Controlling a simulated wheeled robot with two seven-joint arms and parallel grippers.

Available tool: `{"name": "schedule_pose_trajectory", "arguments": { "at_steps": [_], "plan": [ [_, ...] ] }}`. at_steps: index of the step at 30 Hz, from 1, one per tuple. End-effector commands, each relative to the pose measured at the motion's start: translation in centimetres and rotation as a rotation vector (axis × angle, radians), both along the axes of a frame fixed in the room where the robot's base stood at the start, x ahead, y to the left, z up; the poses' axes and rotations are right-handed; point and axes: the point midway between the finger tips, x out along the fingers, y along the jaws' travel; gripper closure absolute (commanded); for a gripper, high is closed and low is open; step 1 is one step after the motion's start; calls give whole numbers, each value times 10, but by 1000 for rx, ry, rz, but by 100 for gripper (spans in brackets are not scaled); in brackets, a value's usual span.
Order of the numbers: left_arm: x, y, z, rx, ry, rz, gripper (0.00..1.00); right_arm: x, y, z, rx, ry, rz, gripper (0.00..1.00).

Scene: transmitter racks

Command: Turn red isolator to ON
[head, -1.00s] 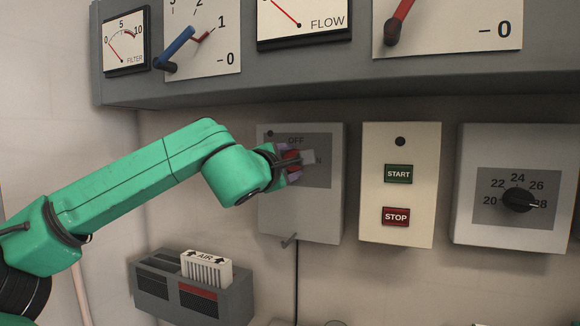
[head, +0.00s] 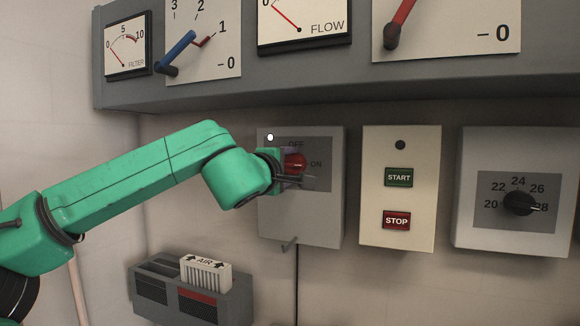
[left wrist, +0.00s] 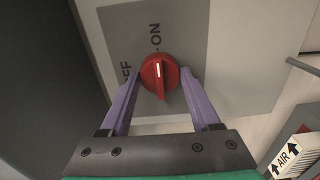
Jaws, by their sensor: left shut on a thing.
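The red isolator knob (head: 295,163) sits on a grey panel of the isolator box (head: 300,222), beside the printed words OFF and ON. It also shows in the left wrist view (left wrist: 159,76), with its white mark pointing toward ON. My left gripper (head: 291,167) is at the knob. In the left wrist view its purple fingers (left wrist: 160,88) stand one on each side of the knob, shut on it. A small lamp (head: 270,137) at the box's upper left is bright white. My right gripper is in neither view.
A box with START (head: 398,177) and STOP (head: 396,220) buttons and a box with a black dial (head: 519,203) hang to the right. A grey console (head: 200,90) juts out above. An AIR filter unit (head: 205,272) is below left.

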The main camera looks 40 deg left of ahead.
Motion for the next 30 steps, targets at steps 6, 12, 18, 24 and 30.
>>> {"name": "schedule_pose_trajectory", "arguments": {
  "at_steps": [6, 12, 18, 24, 30],
  "plan": [
    [0, 0, -1, 2, 3, 0, 14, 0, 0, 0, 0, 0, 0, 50],
    [0, 0, -1, 0, 2, 0, 7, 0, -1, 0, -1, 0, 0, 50],
    [-3, -1, -1, 0, 0, 0, 7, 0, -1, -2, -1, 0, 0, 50],
    [-33, -12, -4, 0, -5, -2, 7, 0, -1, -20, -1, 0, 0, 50],
    [-90, -32, -5, 2, -7, -2, 7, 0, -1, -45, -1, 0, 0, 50]
  ]
}}
